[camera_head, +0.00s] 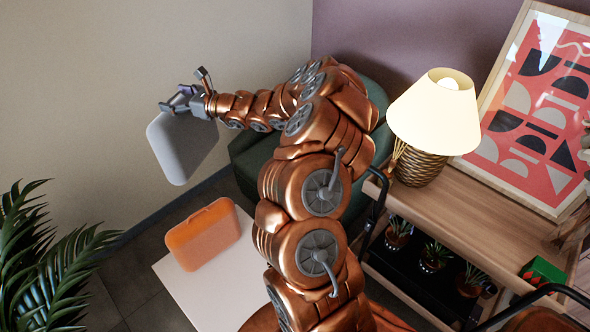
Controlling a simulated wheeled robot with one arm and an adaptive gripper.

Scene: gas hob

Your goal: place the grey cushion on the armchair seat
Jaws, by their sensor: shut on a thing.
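The grey cushion (183,147) hangs in the air at the upper left, in front of the beige wall. My gripper (180,103) is shut on its top edge, and the cushion hangs tilted below it. The dark green armchair (247,160) stands in the corner behind my copper arm. My arm hides most of the armchair, including most of its seat. The cushion is to the left of the armchair in the picture and apart from it.
An orange cushion (203,235) rests on a white surface (225,287) below. A wooden shelf unit (450,210) with a lamp (437,115), a framed picture (540,110) and small potted plants stands at right. A leafy plant (50,260) is at lower left.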

